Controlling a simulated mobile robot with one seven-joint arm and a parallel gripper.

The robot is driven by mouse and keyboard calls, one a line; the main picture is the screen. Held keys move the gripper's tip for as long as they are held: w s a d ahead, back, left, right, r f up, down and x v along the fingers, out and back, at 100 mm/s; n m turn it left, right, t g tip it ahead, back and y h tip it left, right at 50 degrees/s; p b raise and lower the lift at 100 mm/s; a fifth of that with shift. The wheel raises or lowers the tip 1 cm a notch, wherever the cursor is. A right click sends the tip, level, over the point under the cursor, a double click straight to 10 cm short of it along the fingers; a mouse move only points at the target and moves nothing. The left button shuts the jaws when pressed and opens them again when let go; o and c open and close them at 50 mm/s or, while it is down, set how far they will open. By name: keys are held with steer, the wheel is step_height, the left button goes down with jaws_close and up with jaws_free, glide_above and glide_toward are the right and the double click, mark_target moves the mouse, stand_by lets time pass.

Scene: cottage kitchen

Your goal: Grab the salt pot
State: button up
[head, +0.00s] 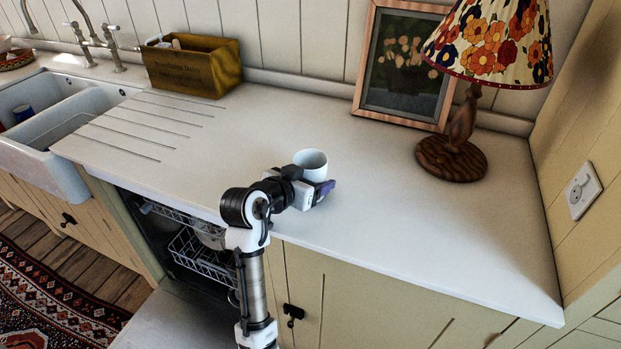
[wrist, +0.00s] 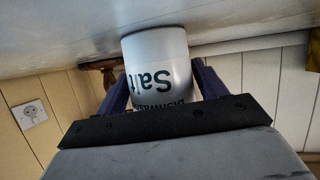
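The salt pot (head: 311,160) is a white, round pot standing on the worktop, with its open top seen in the head view. In the wrist view the salt pot (wrist: 158,62) shows upside down, with dark "Salt" lettering facing me. My gripper (head: 320,186) is at the pot, reaching in from the front. In the wrist view the two purple fingers of my gripper (wrist: 160,80) lie on either side of the pot, very near its walls. I cannot tell whether both fingers press on it. The pot's lower part is hidden by my gripper in the head view.
The white worktop (head: 400,215) is clear around the pot. A lamp (head: 453,158) and a framed picture (head: 402,70) stand behind to the right. A yellow wooden box (head: 193,66) stands at the back left, near the sink (head: 50,120). An open dishwasher (head: 195,250) is below.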

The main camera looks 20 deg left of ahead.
steer(key=c, duration=0.7)
steer(key=shift+r, duration=0.1)
